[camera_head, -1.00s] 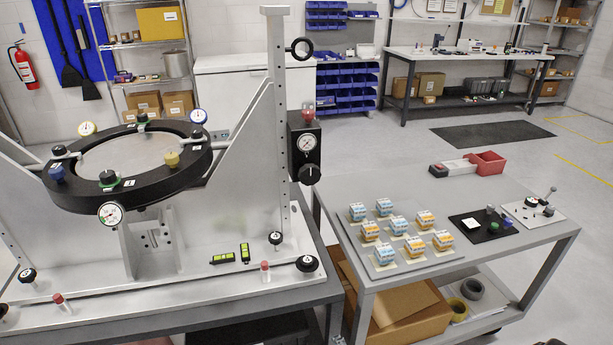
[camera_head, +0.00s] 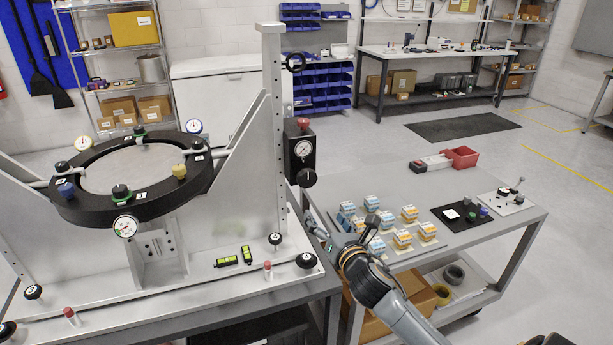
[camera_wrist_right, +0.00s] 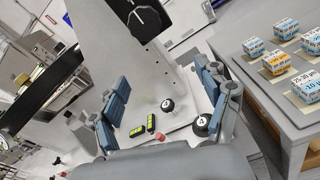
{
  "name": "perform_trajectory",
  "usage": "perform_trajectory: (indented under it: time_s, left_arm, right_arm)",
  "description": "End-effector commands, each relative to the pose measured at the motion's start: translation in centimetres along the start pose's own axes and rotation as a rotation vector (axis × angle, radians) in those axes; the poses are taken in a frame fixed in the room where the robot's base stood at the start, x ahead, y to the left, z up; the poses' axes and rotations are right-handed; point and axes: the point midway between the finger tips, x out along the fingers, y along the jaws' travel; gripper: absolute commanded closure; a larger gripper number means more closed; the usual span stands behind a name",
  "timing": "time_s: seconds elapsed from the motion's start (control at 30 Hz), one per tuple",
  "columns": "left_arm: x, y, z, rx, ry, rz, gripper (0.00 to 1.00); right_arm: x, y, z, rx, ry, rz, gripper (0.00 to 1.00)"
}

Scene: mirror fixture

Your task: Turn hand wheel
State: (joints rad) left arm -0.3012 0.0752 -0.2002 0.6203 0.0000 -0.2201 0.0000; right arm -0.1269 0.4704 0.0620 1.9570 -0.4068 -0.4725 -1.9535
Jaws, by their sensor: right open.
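Several black hand wheels with white labels sit on the fixture's base plate. One (camera_head: 306,260) is at its front right corner, and another (camera_head: 275,239) is just behind it. In the right wrist view, the corner wheel (camera_wrist_right: 202,125) carries a "4" and shows by the right finger; the other wheel (camera_wrist_right: 168,104) shows between the fingers. A black knob (camera_head: 306,178) is on the gauge box on the upright post. My right gripper (camera_head: 343,218) is open and empty, over the near left side of the cart, right of the plate. My left gripper is out of view.
The fixture holds a black ring (camera_head: 70,210) with gauges and clamps. Two yellow-green levels (camera_head: 233,257) and a red-tipped pin (camera_head: 268,270) are on the base plate.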

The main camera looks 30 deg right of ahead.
Motion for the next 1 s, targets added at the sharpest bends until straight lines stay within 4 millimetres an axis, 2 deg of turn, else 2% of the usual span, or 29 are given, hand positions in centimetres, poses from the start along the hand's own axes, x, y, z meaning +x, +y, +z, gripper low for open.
perform_trajectory:
  time_s: [0.03, 0.17, 0.37, 0.8, 1.0]
  left_arm:
    - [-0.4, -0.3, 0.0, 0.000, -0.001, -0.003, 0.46]
    - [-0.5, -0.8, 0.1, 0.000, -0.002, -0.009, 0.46]
    - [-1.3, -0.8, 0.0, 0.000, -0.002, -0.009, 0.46]
    - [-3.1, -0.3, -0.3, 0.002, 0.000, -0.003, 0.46]
    - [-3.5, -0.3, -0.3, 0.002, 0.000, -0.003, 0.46]
  right_arm:
    - [-0.2, 0.8, 1.9, -0.047, -0.029, 0.012, 0.24]
    - [-0.1, 1.4, 3.5, -0.102, -0.058, 0.021, 0.24]
    - [2.4, 1.5, 3.9, -0.102, -0.060, 0.019, 0.24]
    - [10.5, 1.7, 4.2, -0.099, -0.058, 0.020, 0.24]
    - [12.6, 1.7, 4.2, -0.101, -0.057, 0.020, 0.24]
